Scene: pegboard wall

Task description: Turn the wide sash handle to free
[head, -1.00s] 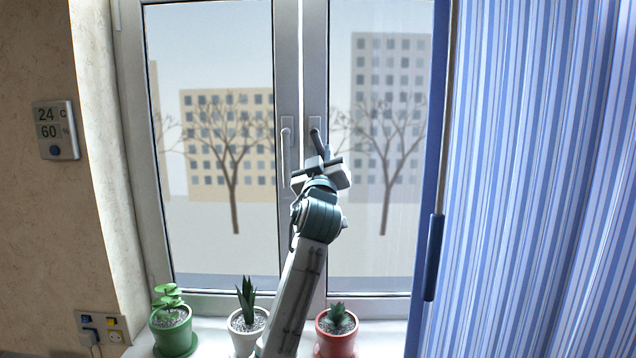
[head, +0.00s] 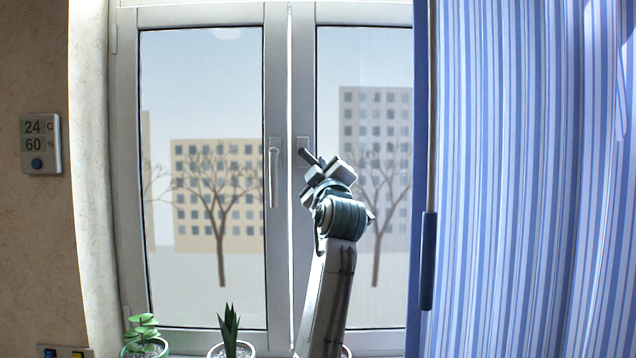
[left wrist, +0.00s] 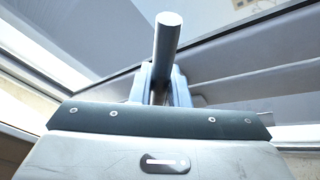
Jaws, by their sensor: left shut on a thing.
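The right sash's dark handle (head: 309,156) is on the middle stile in the head view. It slants down to the right from its pivot, between straight down and level. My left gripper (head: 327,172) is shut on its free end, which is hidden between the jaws. In the left wrist view the handle (left wrist: 167,42) shows as a grey bar rising from between the fingers of the gripper (left wrist: 160,88). The left sash has a pale handle (head: 272,178) that hangs straight down, apart from my gripper. My right gripper is not in view.
A blue striped curtain (head: 520,180) with a blue pole (head: 428,260) covers the right side. Potted plants (head: 230,335) stand on the sill below. A thermometer panel (head: 40,143) is on the left wall. The space before the left pane is clear.

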